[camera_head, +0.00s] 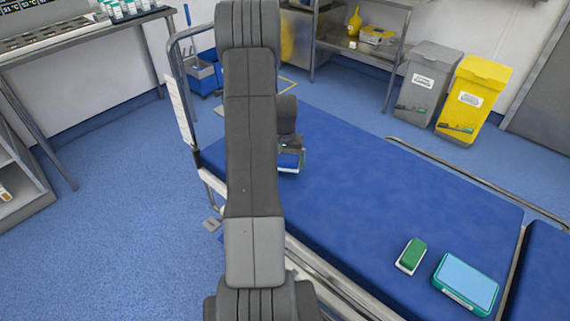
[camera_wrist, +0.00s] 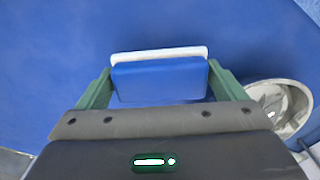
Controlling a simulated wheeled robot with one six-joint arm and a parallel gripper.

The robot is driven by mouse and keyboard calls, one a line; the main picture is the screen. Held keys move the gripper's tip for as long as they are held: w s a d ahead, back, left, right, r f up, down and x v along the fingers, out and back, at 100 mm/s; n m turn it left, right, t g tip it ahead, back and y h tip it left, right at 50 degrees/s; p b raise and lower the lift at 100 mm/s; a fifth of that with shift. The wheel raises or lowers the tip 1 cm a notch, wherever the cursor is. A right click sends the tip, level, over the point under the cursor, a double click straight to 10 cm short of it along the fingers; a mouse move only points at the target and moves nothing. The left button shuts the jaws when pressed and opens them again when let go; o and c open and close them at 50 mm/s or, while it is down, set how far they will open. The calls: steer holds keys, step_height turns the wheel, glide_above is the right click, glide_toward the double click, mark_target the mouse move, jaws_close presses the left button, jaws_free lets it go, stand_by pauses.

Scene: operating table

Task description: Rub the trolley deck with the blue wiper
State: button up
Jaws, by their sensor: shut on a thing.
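The blue wiper (camera_wrist: 160,80), a blue block with a white base, sits between the green fingers of my gripper (camera_wrist: 160,84) in the wrist view. My gripper is shut on it. In the head view the wiper (camera_head: 291,160) shows partly behind my arm, over the far left part of the blue trolley deck (camera_head: 350,185). In the wrist view the deck (camera_wrist: 60,60) fills the background. I cannot tell whether the wiper touches the deck. My arm hides part of the deck's left side.
A green block with a white base (camera_head: 412,254) and a teal box with a light blue top (camera_head: 467,281) lie at the deck's near right. A round grey-rimmed thing (camera_wrist: 284,108) is right of my gripper. The deck's middle is clear. Metal rails (camera_head: 470,180) run along its edges.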

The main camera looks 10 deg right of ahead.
steer(key=shift+r+p, duration=1.5)
steer(key=shift+r, duration=1.15)
